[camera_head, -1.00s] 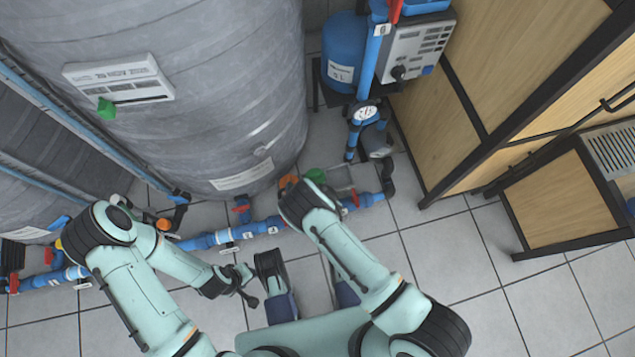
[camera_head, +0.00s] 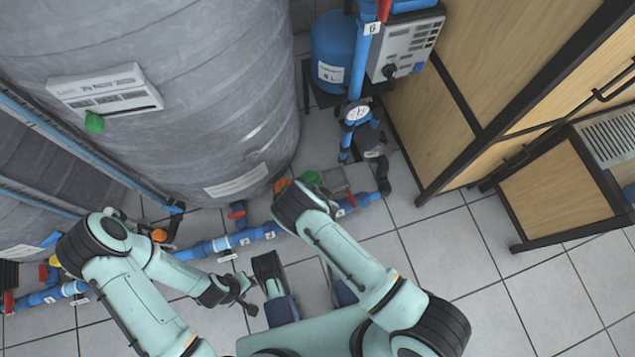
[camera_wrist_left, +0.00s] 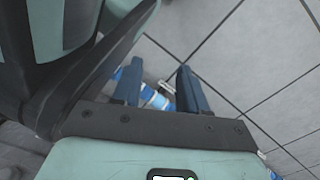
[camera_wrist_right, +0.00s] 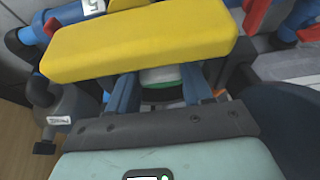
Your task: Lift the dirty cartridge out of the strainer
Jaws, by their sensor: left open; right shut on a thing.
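My right gripper (camera_wrist_right: 160,88) is shut at the pipework beside the large grey tank. In the right wrist view, a white and green round part (camera_wrist_right: 162,76) shows between its fingers; I cannot tell whether this is the dirty cartridge. A wide yellow bar (camera_wrist_right: 140,42) crosses in front and hides the fingertips. In the head view, my right forearm hides this gripper and most of the strainer area; a green part (camera_head: 310,179) shows beside it. My left gripper (camera_wrist_left: 160,78) is open and empty above the tiled floor, and also shows in the head view (camera_head: 243,291).
A blue pipe (camera_head: 205,249) with red valve handles runs low along the tanks (camera_head: 180,90). A blue vessel (camera_head: 333,50) and a grey control box (camera_head: 408,45) stand behind. A wooden cabinet (camera_head: 470,80) is at right. The tiled floor (camera_head: 440,235) is clear at right.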

